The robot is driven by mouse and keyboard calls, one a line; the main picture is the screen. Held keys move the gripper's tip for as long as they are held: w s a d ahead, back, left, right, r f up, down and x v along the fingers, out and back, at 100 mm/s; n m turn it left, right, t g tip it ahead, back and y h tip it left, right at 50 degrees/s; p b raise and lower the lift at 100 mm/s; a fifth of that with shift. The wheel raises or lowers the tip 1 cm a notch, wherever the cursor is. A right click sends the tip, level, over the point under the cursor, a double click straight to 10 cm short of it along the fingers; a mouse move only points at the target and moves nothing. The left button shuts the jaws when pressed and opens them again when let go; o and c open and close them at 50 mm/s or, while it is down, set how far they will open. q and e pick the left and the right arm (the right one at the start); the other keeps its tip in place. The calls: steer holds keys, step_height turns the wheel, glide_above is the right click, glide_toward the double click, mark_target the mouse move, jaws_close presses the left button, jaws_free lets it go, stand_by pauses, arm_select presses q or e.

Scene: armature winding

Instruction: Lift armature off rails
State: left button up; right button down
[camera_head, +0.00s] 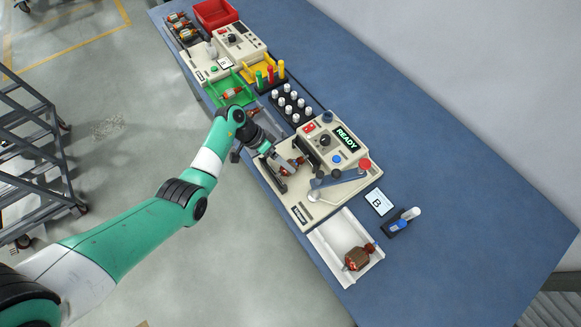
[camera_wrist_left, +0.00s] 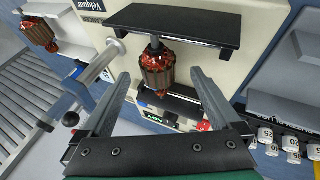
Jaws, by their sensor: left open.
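An armature (camera_head: 298,163) with copper-red windings sits at the winding machine (camera_head: 325,185), partly hidden by my left gripper in the head view. In the left wrist view the armature (camera_wrist_left: 157,72) spans between two black rail-like supports, a near one (camera_wrist_left: 185,106) and a far one (camera_wrist_left: 175,24), with its shaft pointing at the far one. My left gripper (camera_head: 287,165) is open over it. In the left wrist view its fingers stand on either side of the armature, with visible gaps. Whether the armature rests fully on both supports is unclear. My right gripper is not in view.
A white tray (camera_head: 325,250) with another armature (camera_head: 357,257) stands at the machine's front. A "READY" display (camera_head: 345,138) is lit. Several white-capped pieces (camera_head: 290,100) stand behind. The right side of the blue table (camera_head: 460,200) is clear.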

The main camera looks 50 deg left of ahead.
arm_select(q)
steer(key=b+x, duration=0.1)
steer(key=x, duration=0.2)
steer(key=shift+d, duration=0.1)
steer(key=shift+c, duration=0.6)
steer(key=shift+r, duration=0.1)
jaws_close()
